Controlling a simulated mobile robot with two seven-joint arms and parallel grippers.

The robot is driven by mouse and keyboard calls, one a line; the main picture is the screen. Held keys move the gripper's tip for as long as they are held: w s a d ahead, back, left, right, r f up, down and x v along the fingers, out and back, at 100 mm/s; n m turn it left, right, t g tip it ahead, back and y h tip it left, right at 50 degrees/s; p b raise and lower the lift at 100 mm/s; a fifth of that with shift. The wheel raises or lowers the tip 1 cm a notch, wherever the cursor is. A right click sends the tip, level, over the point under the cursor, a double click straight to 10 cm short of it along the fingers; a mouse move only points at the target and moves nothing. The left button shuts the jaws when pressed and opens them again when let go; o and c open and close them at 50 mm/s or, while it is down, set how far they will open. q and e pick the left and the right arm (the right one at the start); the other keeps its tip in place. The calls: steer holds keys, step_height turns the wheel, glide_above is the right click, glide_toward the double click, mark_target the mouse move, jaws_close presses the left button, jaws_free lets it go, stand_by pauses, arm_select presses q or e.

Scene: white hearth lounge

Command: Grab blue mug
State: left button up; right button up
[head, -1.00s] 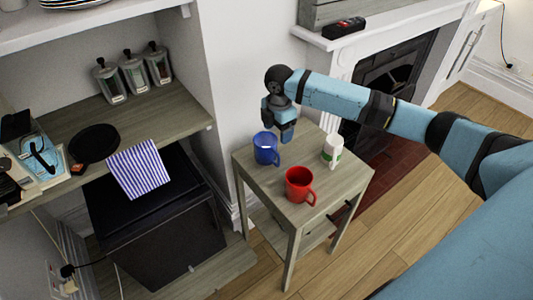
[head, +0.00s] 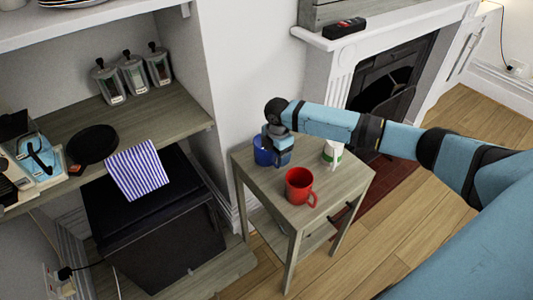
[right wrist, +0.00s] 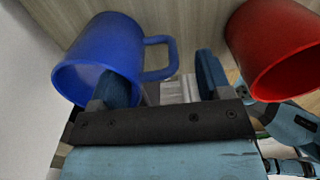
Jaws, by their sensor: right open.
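The blue mug (head: 263,155) stands upright on a small wooden side table (head: 328,190), at its back corner. My right gripper (head: 279,146) is lowered at the mug and partly covers it in the head view. In the right wrist view the gripper (right wrist: 164,68) is open. One finger overlaps the mouth of the blue mug (right wrist: 108,45), and the other is beyond the handle. The handle and near wall lie between the fingers. Whether the first finger is inside the mug or only in front of it, I cannot tell. My left gripper is not in view.
A red mug (head: 299,186) stands at the table's front, close to the gripper in the right wrist view (right wrist: 272,45). The wall is behind the table; a fireplace (head: 385,80) is beyond.

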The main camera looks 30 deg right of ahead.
steer(key=c, duration=1.1)
steer(key=shift+r, duration=0.1)
steer(key=shift+c, duration=0.2)
